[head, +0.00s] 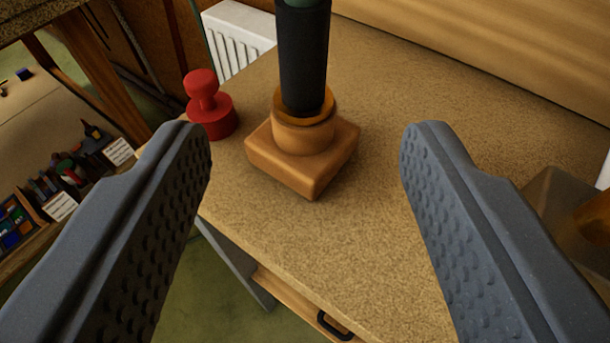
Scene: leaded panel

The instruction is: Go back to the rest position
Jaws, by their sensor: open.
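My gripper (305,155) is open and empty, its two grey dimpled fingers wide apart over a speckled tan worktop (290,235). Between and beyond the fingertips, a wooden base (305,150) with a square foot and round collar stands on the worktop. A dark cylinder (303,60) stands upright in the collar; its top is cut off by the picture edge. Neither finger appears to touch them. A red knobbed piece (208,105) stands to the left, near the left fingertip in the picture.
A brown block-like object (560,215) is partly hidden behind the right finger. A white radiator (238,35) is at the back left. A lower-left surface holds several small coloured items (70,175). A drawer with a dark handle (335,326) is below the worktop's front edge.

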